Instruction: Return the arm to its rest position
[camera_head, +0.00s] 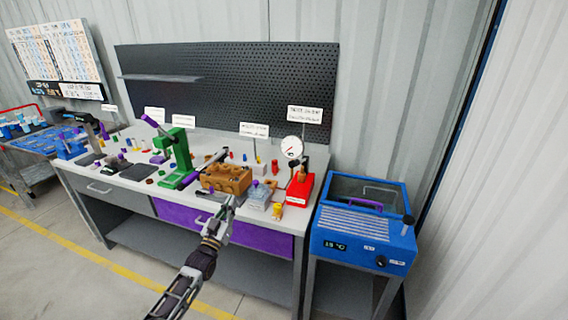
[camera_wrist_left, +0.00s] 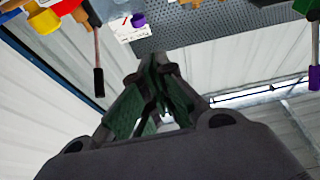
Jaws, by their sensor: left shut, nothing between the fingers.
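My left arm comes in from the bottom of the head view and reaches up to the front edge of the workbench (camera_head: 75,172). My left gripper (camera_head: 228,205) is at that edge, just in front of the brown pump block (camera_head: 226,178). In the left wrist view the left gripper (camera_wrist_left: 160,75) shows its dark fingers drawn together, with nothing held between them. I cannot tell from the head view whether it touches the bench. My right gripper is in neither view.
The bench carries a green press (camera_head: 180,150), a red gauge stand (camera_head: 299,188), a yellow part (camera_head: 277,210) and several small parts. A blue heated bath (camera_head: 350,232) stands at the right. A blue-topped cart (camera_head: 40,143) is at far left. Floor at left is clear.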

